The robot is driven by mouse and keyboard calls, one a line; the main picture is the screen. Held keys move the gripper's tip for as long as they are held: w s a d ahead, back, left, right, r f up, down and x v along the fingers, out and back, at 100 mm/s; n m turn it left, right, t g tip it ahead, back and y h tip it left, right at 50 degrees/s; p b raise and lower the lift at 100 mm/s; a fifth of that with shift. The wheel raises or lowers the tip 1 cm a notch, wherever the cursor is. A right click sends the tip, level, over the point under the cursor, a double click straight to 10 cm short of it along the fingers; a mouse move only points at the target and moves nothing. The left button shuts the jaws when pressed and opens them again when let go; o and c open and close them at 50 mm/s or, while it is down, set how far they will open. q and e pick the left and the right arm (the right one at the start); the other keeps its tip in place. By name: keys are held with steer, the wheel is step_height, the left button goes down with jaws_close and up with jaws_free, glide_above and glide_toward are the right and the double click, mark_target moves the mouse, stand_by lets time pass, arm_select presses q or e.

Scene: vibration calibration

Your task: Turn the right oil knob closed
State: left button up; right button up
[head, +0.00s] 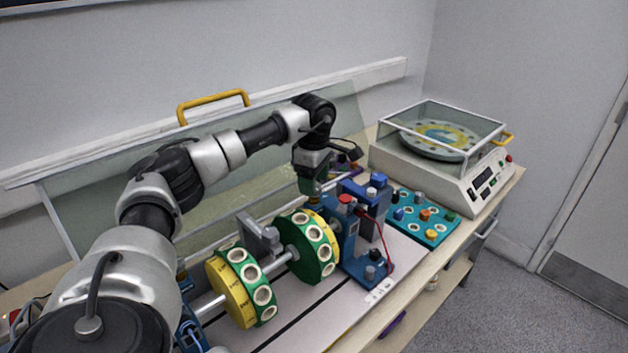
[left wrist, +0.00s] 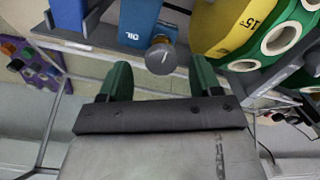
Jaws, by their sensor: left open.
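The oil knob (left wrist: 161,57) is a round grey knob with a pale line on its face, beside a blue block marked OIL (left wrist: 136,22) in the left wrist view. My left gripper (left wrist: 159,80) is open, with its two green fingers on either side of and just short of the knob, apart from it. In the head view my left gripper (head: 312,182) points down behind the blue stand (head: 366,262) at the right end of the shaft. I cannot make out the knob there; the stand and gripper hide that area. My right gripper is not in view.
Yellow-green discs with white-rimmed holes (head: 240,286) sit on the shaft left of the stand. A teal tray of coloured knobs (head: 425,220) and a balancing machine with a clear cover (head: 440,150) stand to the right. A clear panel with a yellow handle (head: 212,101) is behind.

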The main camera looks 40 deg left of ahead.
arm_select(q)
steer(key=shift+s+d+f, duration=0.1)
steer(key=shift+f, duration=0.45)
steer(key=shift+c, duration=1)
steer(key=c, duration=0.7)
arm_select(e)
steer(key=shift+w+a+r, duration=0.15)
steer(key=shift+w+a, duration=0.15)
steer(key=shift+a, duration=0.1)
